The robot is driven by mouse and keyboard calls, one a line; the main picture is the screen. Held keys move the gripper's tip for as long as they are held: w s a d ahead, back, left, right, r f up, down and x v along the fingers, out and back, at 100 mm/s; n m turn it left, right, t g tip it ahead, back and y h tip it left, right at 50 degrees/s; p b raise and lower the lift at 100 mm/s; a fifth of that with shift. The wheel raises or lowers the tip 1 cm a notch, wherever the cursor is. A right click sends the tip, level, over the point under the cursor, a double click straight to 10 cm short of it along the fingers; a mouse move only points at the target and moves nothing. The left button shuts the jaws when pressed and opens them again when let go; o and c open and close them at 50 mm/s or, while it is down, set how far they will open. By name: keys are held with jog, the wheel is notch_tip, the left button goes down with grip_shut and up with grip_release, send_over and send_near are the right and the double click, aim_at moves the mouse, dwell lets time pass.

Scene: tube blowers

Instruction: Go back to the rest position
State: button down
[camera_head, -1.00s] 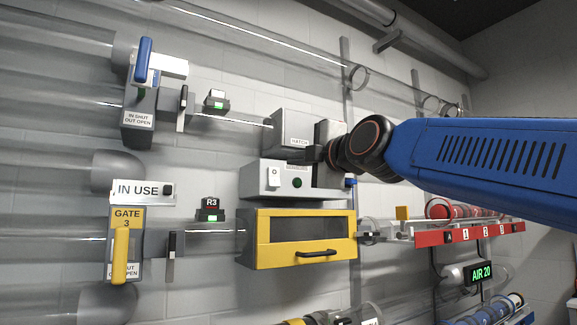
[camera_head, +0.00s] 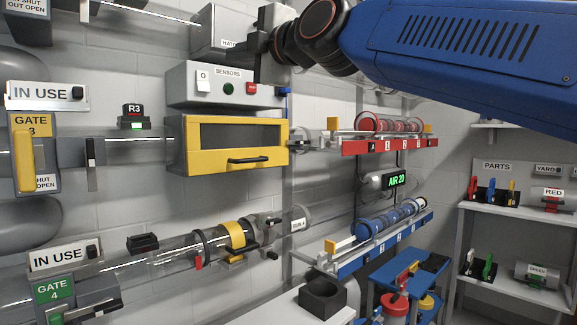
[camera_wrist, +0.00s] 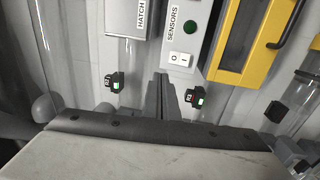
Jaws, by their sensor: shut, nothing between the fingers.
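My gripper shows in the wrist view (camera_wrist: 162,78) as two dark fingers pressed together with nothing between them. They stand in front of the pipe wall, just left of the grey SENSORS box (camera_wrist: 186,48). In the head view, my blue arm reaches in from the upper right, and its dark wrist is in front of the HATCH box (camera_head: 212,28). The SENSORS box (camera_head: 220,86) has a white switch (camera_head: 203,80), a dark green button and a red button. Whether the fingers touch anything is hard to tell; they seem apart from the wall.
The yellow-framed hatch (camera_head: 235,146) is closed below the SENSORS box. A red rack (camera_head: 390,145) and a blue rack (camera_head: 380,248) hold tubes at its right. Gates 3 (camera_head: 27,165) and 4 (camera_head: 55,292) stand at the left. A parts shelf (camera_head: 515,215) is at the far right.

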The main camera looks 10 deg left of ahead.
jog(key=s+d+f+m+g+h, duration=0.1)
jog(key=d+f+m+h, duration=0.5)
jog(key=d+f, duration=0.95)
jog(key=d+f+m+g+h, duration=0.1)
jog(key=d+f+m+h, duration=0.2)
jog(key=d+f+m, duration=1.1)
jog(key=s+d+f+m+g+h, duration=0.2)
jog(key=s+d+f, duration=0.3)
jog(key=f, duration=0.6)
jog(key=s+d+f+m+g+h, duration=0.1)
jog(key=s+d+f+m+g, duration=0.1)
jog(key=s+d+f, duration=0.4)
jog(key=s+d+f+m+g+h, duration=0.2)
jog(key=s+d+f, duration=0.4)
jog(key=f, duration=1.1)
jog(key=s+m, duration=0.1)
jog(key=s, duration=0.3)
jog(key=shift+f+m+h, duration=0.3)
jog(key=shift+f+m, duration=0.1)
jog(key=shift+d, duration=0.1)
